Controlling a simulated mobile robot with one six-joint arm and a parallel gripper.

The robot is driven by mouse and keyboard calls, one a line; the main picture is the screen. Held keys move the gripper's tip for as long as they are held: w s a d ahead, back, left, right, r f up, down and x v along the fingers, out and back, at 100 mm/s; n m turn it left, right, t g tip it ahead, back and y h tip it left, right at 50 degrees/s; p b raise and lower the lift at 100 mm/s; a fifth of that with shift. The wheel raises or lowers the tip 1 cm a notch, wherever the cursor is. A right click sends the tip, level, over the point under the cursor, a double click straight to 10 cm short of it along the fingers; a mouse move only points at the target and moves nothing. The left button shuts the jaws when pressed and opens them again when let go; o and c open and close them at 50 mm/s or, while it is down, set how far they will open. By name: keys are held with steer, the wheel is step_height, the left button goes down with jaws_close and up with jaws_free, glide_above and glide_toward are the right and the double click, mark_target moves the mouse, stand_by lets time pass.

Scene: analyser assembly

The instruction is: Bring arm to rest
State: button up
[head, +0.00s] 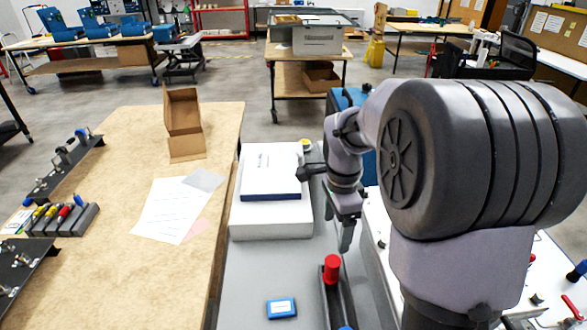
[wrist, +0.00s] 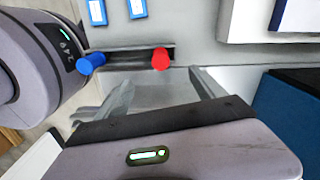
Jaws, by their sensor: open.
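My arm reaches over the grey bench from the right in the head view. My gripper (head: 346,235) hangs pointing down above the bench, close to a red-capped piece (head: 332,268) on a dark rail. In the wrist view my gripper (wrist: 158,88) has its two fingers spread wide with nothing between them. The red piece (wrist: 160,58) and a blue piece (wrist: 92,62) on the rail show just beyond the fingers, apart from them.
A small blue-and-white box (head: 281,308) lies on the bench. A white platform (head: 270,222) carries a flat white box with a blue edge (head: 271,172). A wooden table (head: 120,265) at left holds papers, a cardboard box (head: 183,112) and racks. Open floor lies behind.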

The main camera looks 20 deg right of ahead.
steer(key=s+a+r+n+t+y+b, duration=0.1)
steer(key=s+a+r+n+t, duration=0.2)
steer(key=s+a+n, duration=0.4)
steer(key=s+a+r+n+t+y+b, duration=0.1)
steer(key=s+a+r+n+t, duration=0.1)
steer(key=s+a+r+n, duration=0.2)
steer(key=s+a+n, duration=0.3)
steer(key=s+a, duration=0.1)
steer(key=s, duration=0.2)
steer(key=shift+s+a+r+n+t, duration=0.2)
steer(key=shift+a+r+n+t, duration=0.1)
steer(key=shift+a+n+t, duration=0.1)
